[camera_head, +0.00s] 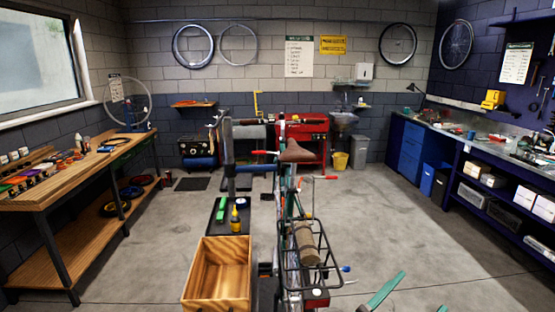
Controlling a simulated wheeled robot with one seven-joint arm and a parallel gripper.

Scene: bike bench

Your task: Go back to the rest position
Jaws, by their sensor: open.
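My gripper (422,291) shows only in part at the bottom edge, right of the bicycle. Its two green fingers are apart, one long and slanted, the other just a tip. I see nothing between them, and the gripper's body is below the picture. The fingers appear over the grey floor, clear of the bicycle (290,215) in the middle. A brown roll (306,243) lies on the bicycle's black rear rack (325,281).
An open wooden crate (216,272) and a dark tray (215,222) with a yellow bottle (235,221) stand left of the bicycle. A wooden workbench (48,192) runs along the left, a blue bench (471,151) along the right. The floor (410,225) between bicycle and blue bench is clear.

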